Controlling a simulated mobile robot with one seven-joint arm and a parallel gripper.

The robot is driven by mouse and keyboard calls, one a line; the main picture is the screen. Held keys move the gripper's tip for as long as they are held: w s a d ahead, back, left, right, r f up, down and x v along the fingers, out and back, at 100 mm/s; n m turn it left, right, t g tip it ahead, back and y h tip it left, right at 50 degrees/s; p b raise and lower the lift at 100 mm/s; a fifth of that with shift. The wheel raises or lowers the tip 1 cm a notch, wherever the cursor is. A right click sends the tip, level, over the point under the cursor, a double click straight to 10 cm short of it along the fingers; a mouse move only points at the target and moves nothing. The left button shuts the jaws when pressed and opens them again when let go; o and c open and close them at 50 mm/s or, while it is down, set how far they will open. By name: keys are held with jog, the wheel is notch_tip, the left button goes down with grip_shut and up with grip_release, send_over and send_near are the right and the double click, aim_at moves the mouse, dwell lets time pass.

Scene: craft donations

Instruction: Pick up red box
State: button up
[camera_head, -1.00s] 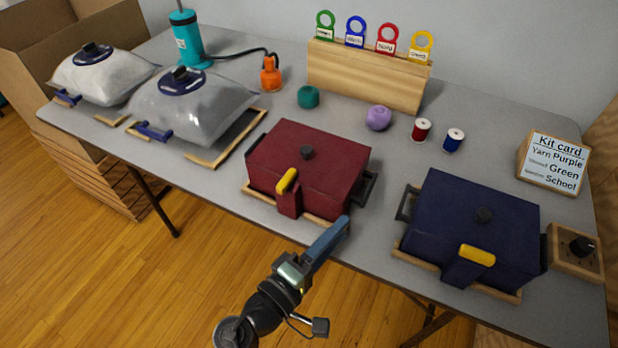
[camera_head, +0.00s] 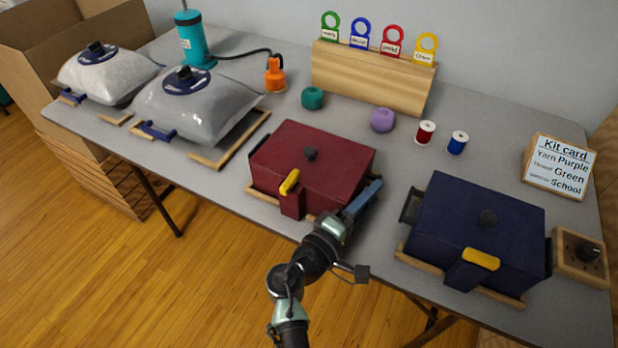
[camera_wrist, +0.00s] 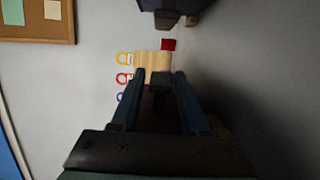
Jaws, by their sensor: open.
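The red box (camera_head: 318,160) is dark red with a black lid knob and a yellow-topped front latch (camera_head: 290,183). It sits shut on a wooden-edged base at the table's front middle. My gripper (camera_head: 370,193) is at its right side, where the box's black side handle is mostly hidden behind the fingers. In the wrist view the two blue fingers (camera_wrist: 159,76) stand apart, with a dark shape between them. I cannot tell whether it is the handle, or whether the fingers touch it.
A navy box (camera_head: 480,225) stands close to the right of my gripper. Behind are a wooden tag rack (camera_head: 372,78), a purple yarn ball (camera_head: 382,120), a red spool (camera_head: 425,132) and a blue spool (camera_head: 458,142). Clear bags (camera_head: 205,108) lie left. A kit card (camera_head: 560,165) stands right.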

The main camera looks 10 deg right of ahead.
grip_shut()
dwell(1.3)
